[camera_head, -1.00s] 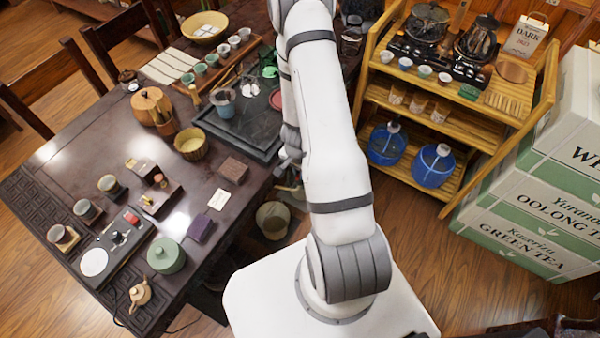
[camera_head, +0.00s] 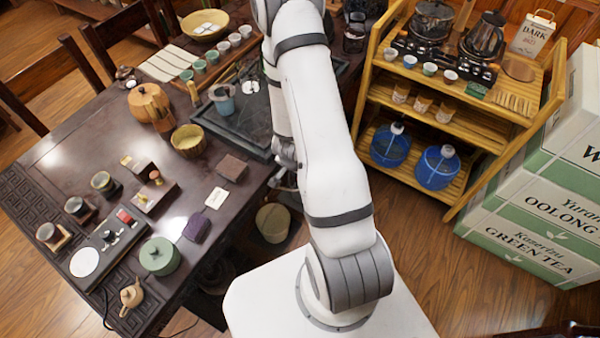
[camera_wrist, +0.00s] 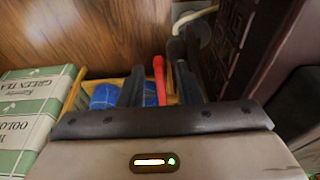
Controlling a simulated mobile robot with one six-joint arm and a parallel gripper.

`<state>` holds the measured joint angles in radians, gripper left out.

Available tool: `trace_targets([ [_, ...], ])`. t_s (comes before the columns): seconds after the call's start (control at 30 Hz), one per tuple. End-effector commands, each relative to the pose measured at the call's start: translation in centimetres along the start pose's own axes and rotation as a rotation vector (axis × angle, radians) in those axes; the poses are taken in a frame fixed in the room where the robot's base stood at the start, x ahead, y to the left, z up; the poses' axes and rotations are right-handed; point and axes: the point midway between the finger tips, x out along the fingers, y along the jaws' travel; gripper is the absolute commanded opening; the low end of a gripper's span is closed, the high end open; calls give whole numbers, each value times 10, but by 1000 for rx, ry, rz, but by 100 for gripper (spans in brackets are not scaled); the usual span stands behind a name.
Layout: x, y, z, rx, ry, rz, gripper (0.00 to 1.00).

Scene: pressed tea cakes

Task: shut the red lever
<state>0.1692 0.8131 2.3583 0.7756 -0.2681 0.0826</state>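The red lever (camera_wrist: 159,80) shows in the wrist view as an upright red bar between the two dark fingers of my gripper (camera_wrist: 159,86). The fingers are apart, with a gap on each side of the lever. I cannot tell how deep the lever sits between them or whether either finger touches it. The lever's lower end is hidden behind the gripper body. In the head view I cannot make out the lever, and my white arm covers much of the area beside the table edge.
The dark table (camera_head: 60,165) with tea things fills the left of the head view. A wooden shelf (camera_head: 480,125) holds blue bottles (camera_head: 437,167). Tea boxes (camera_head: 530,225) stand at the right, and also at the left in the wrist view (camera_wrist: 35,115). A pale hose (camera_wrist: 195,18) runs near the lever.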

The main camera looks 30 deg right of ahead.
Motion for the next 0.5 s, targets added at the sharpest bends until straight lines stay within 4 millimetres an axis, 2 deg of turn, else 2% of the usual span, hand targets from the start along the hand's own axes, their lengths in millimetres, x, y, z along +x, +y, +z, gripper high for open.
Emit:
trace_targets([
  [0.27,-3,0,-1,0,1,-1,32],
  [0.37,-15,-1,-2,2,2,-2,32],
  [0.5,-41,-1,-2,1,2,-2,32],
])
